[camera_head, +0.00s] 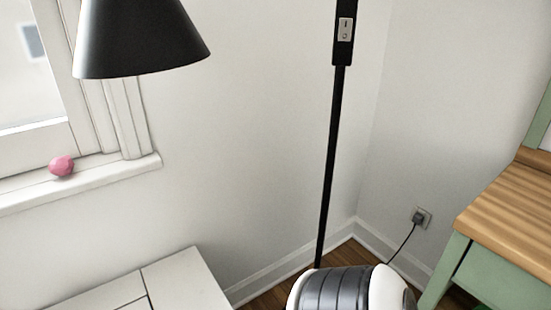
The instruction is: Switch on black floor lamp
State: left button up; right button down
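The black floor lamp has a cone-shaped black shade (142,40) at the upper left and a thin black pole (331,150) standing near the room's corner. A light grey rocker switch (345,29) marked with a line and a circle sits on the thicker upper part of the pole. No glow shows under the shade. The pole's foot is hidden behind a white and dark grey rounded part of my body at the bottom. Neither of my grippers is in view.
A window sill (90,180) at left holds a pink ball (61,165). A white slatted surface (180,285) is at lower left, and a wood-topped green table (510,205) at right. A plug sits in a wall socket (421,217). Space before the switch is clear.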

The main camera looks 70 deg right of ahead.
aim_at(344, 34)
jog(key=z, duration=2.5)
